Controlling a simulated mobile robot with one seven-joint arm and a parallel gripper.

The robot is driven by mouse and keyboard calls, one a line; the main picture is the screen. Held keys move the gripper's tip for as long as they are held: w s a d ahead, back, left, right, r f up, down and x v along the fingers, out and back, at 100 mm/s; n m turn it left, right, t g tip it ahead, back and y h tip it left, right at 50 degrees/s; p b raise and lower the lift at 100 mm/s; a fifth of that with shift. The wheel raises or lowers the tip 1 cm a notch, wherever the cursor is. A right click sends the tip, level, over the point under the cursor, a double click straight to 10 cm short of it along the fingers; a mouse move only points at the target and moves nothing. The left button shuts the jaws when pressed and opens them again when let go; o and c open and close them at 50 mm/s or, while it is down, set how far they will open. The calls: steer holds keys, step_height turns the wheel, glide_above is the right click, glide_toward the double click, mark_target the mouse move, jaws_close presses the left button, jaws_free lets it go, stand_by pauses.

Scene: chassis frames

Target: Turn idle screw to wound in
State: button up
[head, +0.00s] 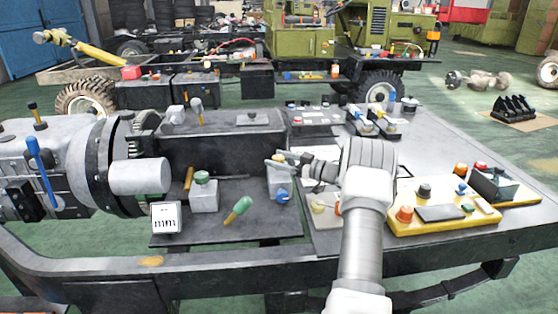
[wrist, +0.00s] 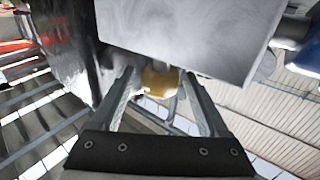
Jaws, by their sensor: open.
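In the wrist view a brass-coloured rounded knob (wrist: 160,80) shows between the two fingers of my gripper (wrist: 158,76). It is partly hidden behind a pale grey block (wrist: 190,35). No label shows, so I cannot tell for sure that this knob is the idle screw, nor how far it is wound in. My gripper is open, one finger on each side of the knob, and I cannot tell if either touches it. In the head view my gripper (head: 282,161) is at the grey block with a blue knob (head: 282,195); the brass knob is not clear there.
Left of my gripper stand a green mushroom knob (head: 202,176), a green-tipped lever (head: 238,210) and a white gauge (head: 166,218). A dark box (head: 220,145) stands behind. Yellow control panels (head: 440,225) lie to the right. A large grey gearbox (head: 60,165) is at the left.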

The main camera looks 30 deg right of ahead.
jaws_close()
steer(key=shift+m+t+h, duration=0.3)
steer(key=shift+h, duration=0.1)
steer(key=shift+s+a+m+t+h+p, duration=0.1)
steer(key=shift+m+t+h+p, duration=0.25)
steer(key=shift+m+h, duration=0.45)
steer(key=m+h, duration=0.1)
steer(key=h, duration=0.1)
steer(key=shift+f+t+h, duration=0.1)
steer(key=shift+t+h, duration=0.15)
steer(key=shift+h, duration=0.05)
steer(key=m+h+b, duration=0.2)
steer(key=m+h, duration=0.1)
steer(key=h, duration=0.2)
steer(key=shift+f+b, duration=0.15)
steer(key=shift+b, duration=0.15)
steer(key=shift+m+h+b, duration=0.5)
steer(key=shift+m+h, duration=0.2)
steer(key=shift+h, duration=0.4)
